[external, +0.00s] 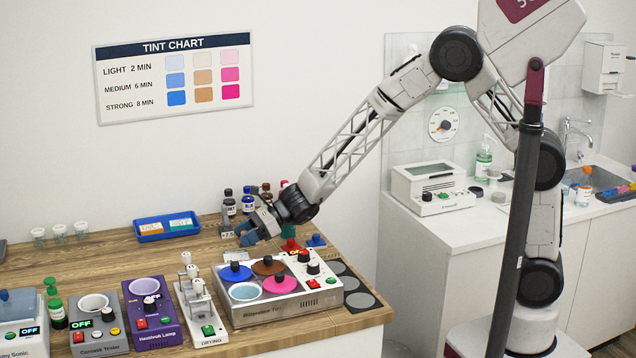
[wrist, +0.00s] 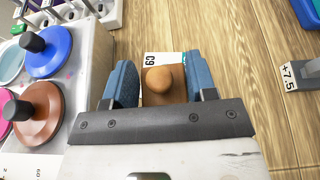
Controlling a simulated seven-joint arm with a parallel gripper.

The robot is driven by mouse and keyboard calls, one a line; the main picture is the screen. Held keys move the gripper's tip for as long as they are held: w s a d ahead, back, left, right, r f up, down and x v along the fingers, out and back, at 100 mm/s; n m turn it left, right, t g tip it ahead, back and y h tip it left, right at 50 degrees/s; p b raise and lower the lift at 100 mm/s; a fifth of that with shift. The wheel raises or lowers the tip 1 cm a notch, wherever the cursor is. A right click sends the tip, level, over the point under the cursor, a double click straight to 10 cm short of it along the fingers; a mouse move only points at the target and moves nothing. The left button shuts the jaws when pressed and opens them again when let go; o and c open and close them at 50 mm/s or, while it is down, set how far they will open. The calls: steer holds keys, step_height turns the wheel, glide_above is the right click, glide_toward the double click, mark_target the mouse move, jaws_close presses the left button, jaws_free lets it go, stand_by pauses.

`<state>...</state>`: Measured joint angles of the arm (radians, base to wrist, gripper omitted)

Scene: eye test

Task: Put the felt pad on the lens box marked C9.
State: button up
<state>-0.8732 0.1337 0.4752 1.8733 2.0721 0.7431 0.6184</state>
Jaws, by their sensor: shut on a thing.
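In the wrist view, a brown piece with a round knob (wrist: 158,80), which looks like the felt pad, sits between the two blue fingers of my gripper (wrist: 157,70). My gripper is shut on it. A white lens box (wrist: 152,58) with the mark C9, turned sideways, shows below and around the pad. I cannot tell whether the pad touches the box. In the external view my gripper (external: 248,236) points down at the bench behind the tinting unit, and the pad is hidden there. A pale flat top near it (external: 236,256) may be the C9 box.
The tinting unit (external: 278,297) with blue, brown and pink lids stands close beside the gripper. A box marked +7.5 (wrist: 298,78) lies on the other side. A drying rack (external: 201,314), a blue tray (external: 149,238) and bottles (external: 229,205) are nearby. Bare wood lies between.

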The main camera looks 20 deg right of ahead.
steer(key=shift+f, duration=1.7)
steer(key=shift+f, duration=0.1)
steer(key=o, duration=0.9)
steer(key=v, duration=1.2)
steer(key=shift+d, duration=0.15)
